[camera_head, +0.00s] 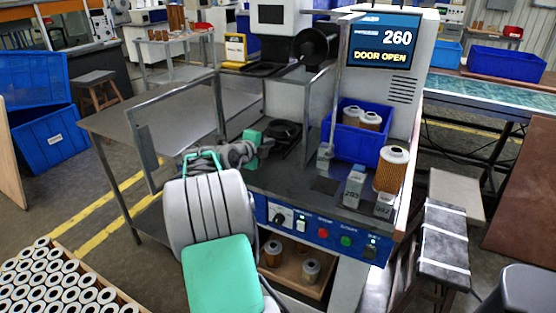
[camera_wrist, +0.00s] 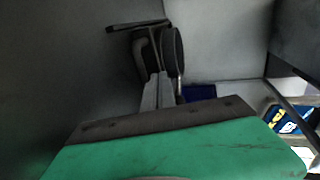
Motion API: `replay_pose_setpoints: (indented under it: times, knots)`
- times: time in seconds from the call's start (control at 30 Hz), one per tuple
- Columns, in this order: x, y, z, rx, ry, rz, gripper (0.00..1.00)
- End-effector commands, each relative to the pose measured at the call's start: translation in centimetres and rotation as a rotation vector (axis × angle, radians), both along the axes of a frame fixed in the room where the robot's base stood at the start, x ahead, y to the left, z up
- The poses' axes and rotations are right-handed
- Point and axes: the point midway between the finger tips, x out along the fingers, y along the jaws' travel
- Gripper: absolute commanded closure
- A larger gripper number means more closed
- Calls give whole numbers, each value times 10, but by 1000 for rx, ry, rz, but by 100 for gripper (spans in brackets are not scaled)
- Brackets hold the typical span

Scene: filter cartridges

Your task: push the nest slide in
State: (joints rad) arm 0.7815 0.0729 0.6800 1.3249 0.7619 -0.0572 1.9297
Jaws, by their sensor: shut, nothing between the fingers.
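A dark round piece, apparently the nest of the slide (camera_head: 285,131), sits low in the open machine bay. My gripper (camera_head: 266,139) is shut and empty, just left of this piece; whether it touches cannot be told. In the wrist view, the closed grey fingers (camera_wrist: 160,90) point at a dark rounded piece (camera_wrist: 160,50), which they partly overlap. My arm hides part of the machine's left front.
A blue bin (camera_head: 348,146) with cartridges stands right of the bay. An orange cartridge (camera_head: 392,170) stands at the front right, near grey blocks (camera_head: 354,187). Metal door frames (camera_head: 322,110) rise around the bay. A bare steel table (camera_head: 150,120) lies left.

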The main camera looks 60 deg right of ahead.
Motion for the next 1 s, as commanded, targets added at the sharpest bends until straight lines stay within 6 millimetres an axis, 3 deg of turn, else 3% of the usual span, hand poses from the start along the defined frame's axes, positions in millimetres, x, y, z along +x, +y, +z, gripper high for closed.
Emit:
replay_pose_setpoints:
  times: [0.13, 0.53, 0.9, 1.0]
  knots:
    - [15, -2, 1, -2, 0, 27, 100]
    - [13, 2, 3, -3, -2, 23, 100]
    - [6, 72, 23, -4, -3, 14, 100]
    - [4, 83, 29, -4, -3, 9, 100]
